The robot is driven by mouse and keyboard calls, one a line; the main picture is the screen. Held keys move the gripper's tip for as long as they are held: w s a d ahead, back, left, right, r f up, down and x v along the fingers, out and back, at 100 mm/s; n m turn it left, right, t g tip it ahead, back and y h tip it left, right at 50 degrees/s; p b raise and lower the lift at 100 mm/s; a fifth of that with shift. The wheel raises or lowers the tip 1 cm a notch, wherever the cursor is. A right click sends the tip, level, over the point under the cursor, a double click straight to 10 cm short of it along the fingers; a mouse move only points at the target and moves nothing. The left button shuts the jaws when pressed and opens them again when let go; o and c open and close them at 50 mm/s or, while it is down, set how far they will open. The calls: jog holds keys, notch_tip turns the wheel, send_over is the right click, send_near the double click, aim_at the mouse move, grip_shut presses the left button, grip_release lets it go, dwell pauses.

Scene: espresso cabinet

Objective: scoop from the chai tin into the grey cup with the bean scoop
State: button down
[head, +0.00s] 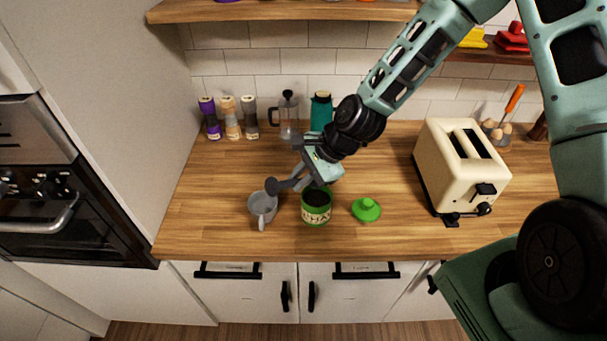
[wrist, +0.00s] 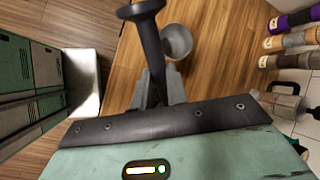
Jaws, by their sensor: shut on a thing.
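My gripper (head: 300,182) is shut on the dark grey bean scoop (head: 273,186) and holds it above the counter. In the wrist view the scoop (wrist: 143,10) reaches up from between the fingers (wrist: 158,92). The scoop's bowl is near the rim of the grey cup (head: 262,206); I cannot tell whether it holds anything. The cup also shows in the wrist view (wrist: 178,40), beside the scoop's handle. The green chai tin (head: 316,214) stands open right of the cup, with dark contents. Its green lid (head: 366,209) lies on the counter to its right.
The wooden counter (head: 205,215) is clear at the front left. A cream toaster (head: 460,165) stands at the right. Several jars (head: 230,117), a French press (head: 289,117) and a teal flask (head: 320,112) stand along the back.

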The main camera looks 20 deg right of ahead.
jog(key=shift+w+d+f+m+g+y+b, duration=0.2)
jog(key=shift+d+f+m+g+y+b, duration=0.1)
jog(key=shift+d+f+y+b, duration=0.5)
jog(key=f+y+b, duration=0.1)
jog(key=d+y+b, duration=0.1)
jog(key=b, duration=0.1)
jog(key=f+y+b, duration=0.1)
jog(key=b, duration=0.1)
jog(key=shift+w+d+f+m+g, duration=0.2)
jog(key=shift+w+f+m+g, duration=0.1)
jog(key=shift+w+g, duration=0.1)
jog(key=shift+d+f+b, duration=0.1)
jog(key=shift+f+b, duration=0.4)
jog(key=shift+f, duration=0.85)
jog(key=shift+d, duration=0.1)
